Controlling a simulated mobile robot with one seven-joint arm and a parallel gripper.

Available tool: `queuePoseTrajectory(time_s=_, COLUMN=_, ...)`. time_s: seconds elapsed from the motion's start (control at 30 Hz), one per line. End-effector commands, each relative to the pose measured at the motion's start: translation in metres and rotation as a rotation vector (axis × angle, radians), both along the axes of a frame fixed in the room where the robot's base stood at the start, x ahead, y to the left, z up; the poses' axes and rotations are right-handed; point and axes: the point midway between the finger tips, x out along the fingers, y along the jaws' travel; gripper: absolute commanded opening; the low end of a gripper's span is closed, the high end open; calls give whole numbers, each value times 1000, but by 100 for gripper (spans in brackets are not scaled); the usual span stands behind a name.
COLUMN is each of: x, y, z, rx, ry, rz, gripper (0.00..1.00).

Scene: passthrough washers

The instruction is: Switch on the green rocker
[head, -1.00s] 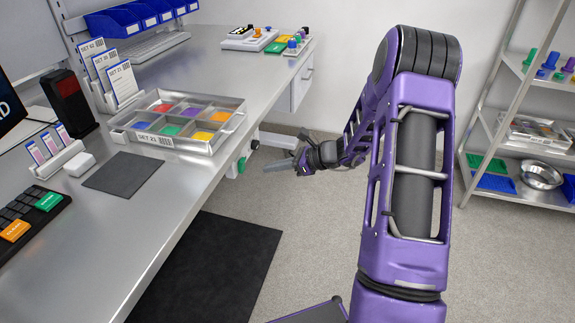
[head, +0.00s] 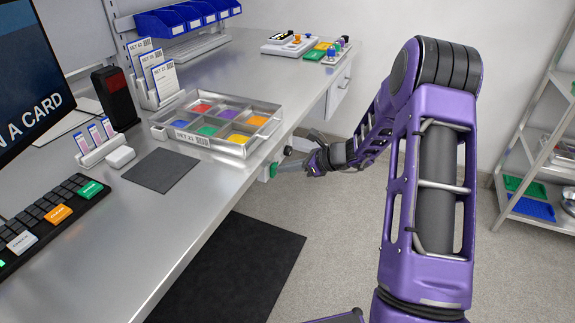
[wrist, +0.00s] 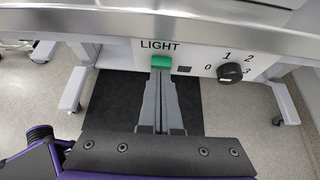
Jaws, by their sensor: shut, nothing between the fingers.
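The green rocker (wrist: 161,61) sits on the pale front panel under the bench edge, below the printed word LIGHT. It also shows as a small green spot in the head view (head: 273,170). My gripper (wrist: 161,76) is shut and empty, with its fingers pointing at the panel. Its tips are right at the lower edge of the rocker in the wrist view and cover part of it. I cannot tell whether they touch it. In the head view my gripper (head: 281,166) is just right of the rocker, beside the bench front.
A black rotary knob (wrist: 229,72) with printed numbers is right of the rocker, and a small dark square (wrist: 183,69) lies between them. The metal bench edge (wrist: 200,40) overhangs the panel. A tray with coloured compartments (head: 216,125) stands on the bench above.

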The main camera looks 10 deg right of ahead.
Motion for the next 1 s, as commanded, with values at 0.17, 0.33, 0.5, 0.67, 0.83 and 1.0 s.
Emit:
queuePoseTrajectory(time_s=0.17, x=3, y=6, z=12, rx=-89, ry=64, rz=4, gripper=0)
queuePoseTrajectory(time_s=0.33, x=3, y=5, z=4, rx=-104, ry=76, rz=0, gripper=0)
queuePoseTrajectory(time_s=0.5, x=3, y=5, z=6, rx=-104, ry=75, rz=1, gripper=0)
queuePoseTrajectory(time_s=0.67, x=3, y=5, z=13, rx=-103, ry=74, rz=0, gripper=0)
queuePoseTrajectory(time_s=0.83, x=3, y=5, z=21, rx=-103, ry=74, rz=0, gripper=0)
queuePoseTrajectory(time_s=1.0, x=3, y=5, z=21, rx=-103, ry=74, rz=1, gripper=0)
